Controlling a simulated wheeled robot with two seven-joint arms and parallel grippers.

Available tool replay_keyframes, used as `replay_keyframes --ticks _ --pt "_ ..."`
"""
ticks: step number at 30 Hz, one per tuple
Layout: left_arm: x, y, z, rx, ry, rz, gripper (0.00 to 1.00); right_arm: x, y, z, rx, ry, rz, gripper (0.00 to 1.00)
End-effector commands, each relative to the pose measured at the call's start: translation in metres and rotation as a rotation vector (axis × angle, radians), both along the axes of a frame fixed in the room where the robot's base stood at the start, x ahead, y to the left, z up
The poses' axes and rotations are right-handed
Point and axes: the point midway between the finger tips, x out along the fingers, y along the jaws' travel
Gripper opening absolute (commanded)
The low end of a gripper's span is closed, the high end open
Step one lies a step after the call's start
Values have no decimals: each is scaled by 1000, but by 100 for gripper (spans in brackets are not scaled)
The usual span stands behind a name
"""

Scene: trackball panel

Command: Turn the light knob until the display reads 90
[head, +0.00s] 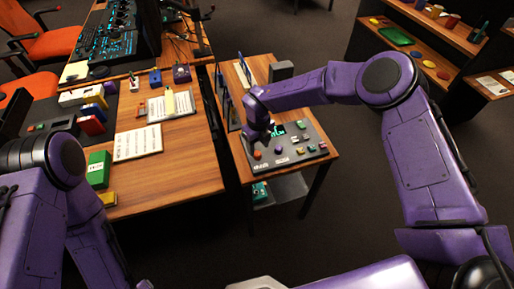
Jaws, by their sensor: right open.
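A dark grey control panel (268,167) lies on a small wooden side table near the middle of the head view. It carries several small coloured controls, including an orange one (257,155) and a purple one (279,149). I cannot tell which control is the light knob. A small display (278,131) with green marks sits at the panel's back; its reading is too small to make out. My right gripper (268,140) hangs over the panel's left back part, partly hidden by its own wrist; it is open, with nothing seen in it. My left gripper is out of view; only its arm shows.
A large wooden desk (195,180) with papers, binders, a green box (99,169) and equipment stands left of the side table. A dark box (281,70) stands behind the panel. Shelves (425,52) stand at the back right. Open floor lies right of the side table.

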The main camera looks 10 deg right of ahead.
Motion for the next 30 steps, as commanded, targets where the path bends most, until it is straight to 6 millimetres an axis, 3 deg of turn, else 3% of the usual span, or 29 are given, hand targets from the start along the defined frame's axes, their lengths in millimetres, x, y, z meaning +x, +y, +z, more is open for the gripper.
replay_keyframes --ticks 6,15,20,30 --pt "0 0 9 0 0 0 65 0 2 -30 -2 1 4 55" --pt "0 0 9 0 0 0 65 0 2 -35 -2 -1 6 55" --pt "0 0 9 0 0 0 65 0 2 -35 -2 -1 6 3" --pt "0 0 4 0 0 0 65 1 3 -36 -2 -1 -24 0"
